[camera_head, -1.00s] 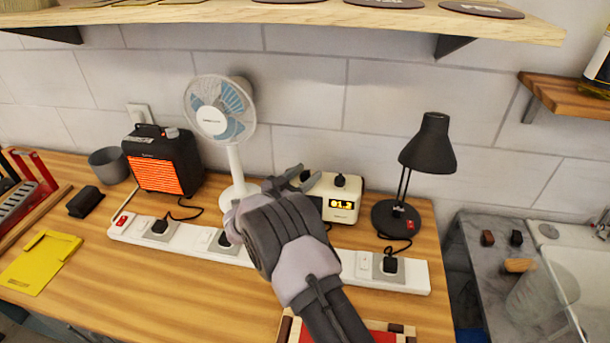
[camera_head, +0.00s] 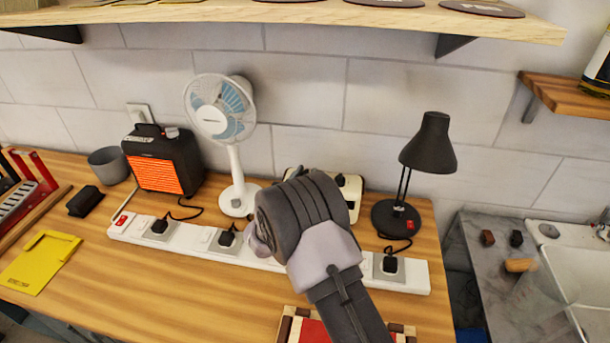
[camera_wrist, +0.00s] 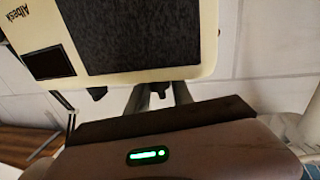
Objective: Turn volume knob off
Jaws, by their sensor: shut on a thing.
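A cream radio (camera_head: 352,192) stands at the back of the bench, mostly hidden behind my arm in the head view. In the wrist view the radio (camera_wrist: 208,50) shows upside down, with a dark speaker panel and a small display window (camera_wrist: 48,63) that looks dark. Two dark knobs show along its edge. My gripper (camera_wrist: 160,94) has its two grey fingers on either side of one knob (camera_wrist: 161,89) and is shut on it.
A white fan (camera_head: 236,160) stands left of the radio and a black lamp (camera_head: 427,150) right of it. A white power strip (camera_head: 180,238) with plugs runs in front, beneath my arm. A wooden shelf (camera_head: 300,20) hangs above.

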